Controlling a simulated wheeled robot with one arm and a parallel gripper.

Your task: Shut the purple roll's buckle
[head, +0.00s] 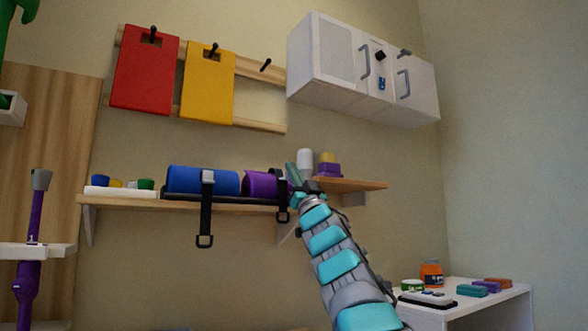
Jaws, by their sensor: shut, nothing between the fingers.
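The purple roll (257,185) lies on a black tray on the wall shelf, right of the blue roll (200,180). The strap hangs loose. My gripper (295,178) is shut and empty, at the right end of the purple roll, close to the strap's top. It hides the roll's right end. I cannot tell whether it touches the strap.
The blue roll's black strap (206,215) also hangs down. A white bottle (305,161) and a purple-and-yellow stack (327,166) stand close behind my gripper on the shelf (360,184). A white cabinet (330,90) hangs above. A side table (500,303) is at lower right.

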